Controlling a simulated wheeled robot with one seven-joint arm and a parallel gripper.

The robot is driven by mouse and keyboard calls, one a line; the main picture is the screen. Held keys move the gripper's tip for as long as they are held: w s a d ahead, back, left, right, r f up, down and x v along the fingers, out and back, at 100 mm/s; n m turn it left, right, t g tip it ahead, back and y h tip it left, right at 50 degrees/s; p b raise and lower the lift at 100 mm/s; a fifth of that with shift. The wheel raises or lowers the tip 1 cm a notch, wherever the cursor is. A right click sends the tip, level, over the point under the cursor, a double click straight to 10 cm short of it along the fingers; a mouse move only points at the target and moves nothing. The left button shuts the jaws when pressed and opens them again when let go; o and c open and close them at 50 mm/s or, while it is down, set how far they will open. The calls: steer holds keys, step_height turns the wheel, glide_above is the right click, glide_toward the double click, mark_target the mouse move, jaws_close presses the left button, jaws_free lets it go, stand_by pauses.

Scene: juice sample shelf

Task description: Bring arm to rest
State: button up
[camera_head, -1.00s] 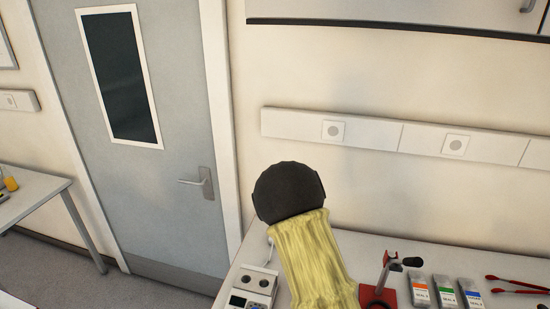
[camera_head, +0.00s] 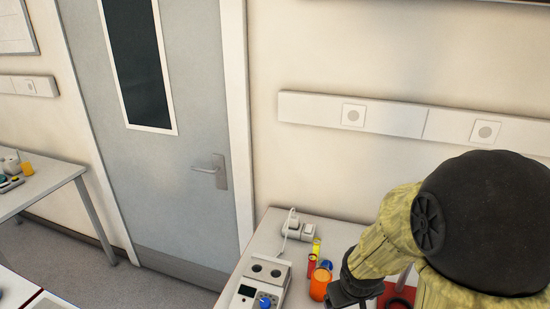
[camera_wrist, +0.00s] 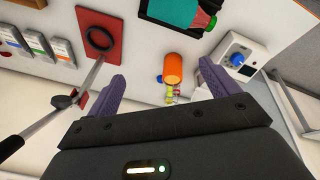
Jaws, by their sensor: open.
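My arm reaches across the right side of the head view, with its large dark joint in front. My gripper (camera_wrist: 158,90) shows in the wrist view with its two purple-grey fingers spread wide apart and nothing between them. Beyond the fingers an orange cylinder (camera_wrist: 174,68) stands on the white bench. In the head view the orange cylinder (camera_head: 320,284) is just left of my wrist. The fingertips are hidden in the head view.
A white device with a blue knob (camera_head: 264,300) stands at the bench's left end, near a socket block (camera_head: 298,230). A red stand base (camera_wrist: 98,46) with a black ring, a metal rod and several labelled packs (camera_wrist: 38,45) are nearby.

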steer(key=s+m, duration=0.1)
steer(key=s+a+b, duration=0.1)
steer(key=s, duration=0.1)
steer(key=s+a+m+y+b, duration=0.1)
steer(key=s, duration=0.1)
steer(key=shift+a+m+g, duration=0.1)
steer(key=shift+m+g, duration=0.2)
steer(key=shift+g, duration=0.1)
stand_by(0.8)
